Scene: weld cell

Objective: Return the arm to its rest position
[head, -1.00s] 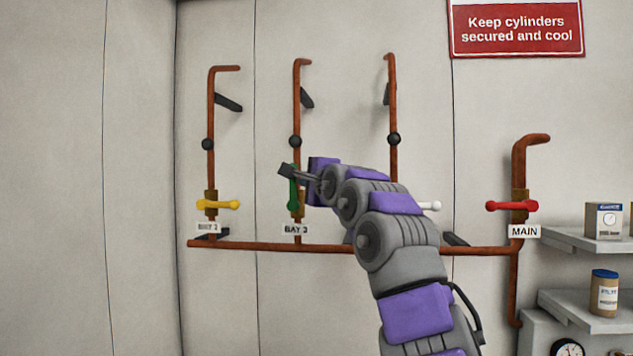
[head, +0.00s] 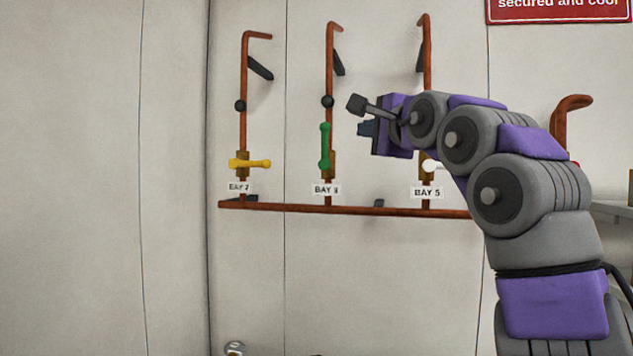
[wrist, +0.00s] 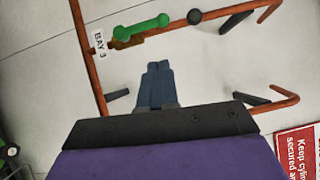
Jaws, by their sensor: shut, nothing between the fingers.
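My gripper (head: 357,104) is raised in front of the pipe wall in the head view, just right of the green valve handle (head: 325,147) and apart from it. In the wrist view my gripper (wrist: 158,66) has its fingers together with nothing between them. The green handle stands upright, in line with its pipe, above the BAY 3 label. It also shows in the wrist view (wrist: 141,27), clear of the fingertips. My arm is bent and reaches in from the lower right.
The yellow handle (head: 250,163) lies crosswise on the left pipe. A white handle (head: 430,166) at BAY 5 is partly hidden by my arm. A copper manifold pipe (head: 290,208) runs below. A red sign (head: 555,8) hangs at upper right. The wall at left is bare.

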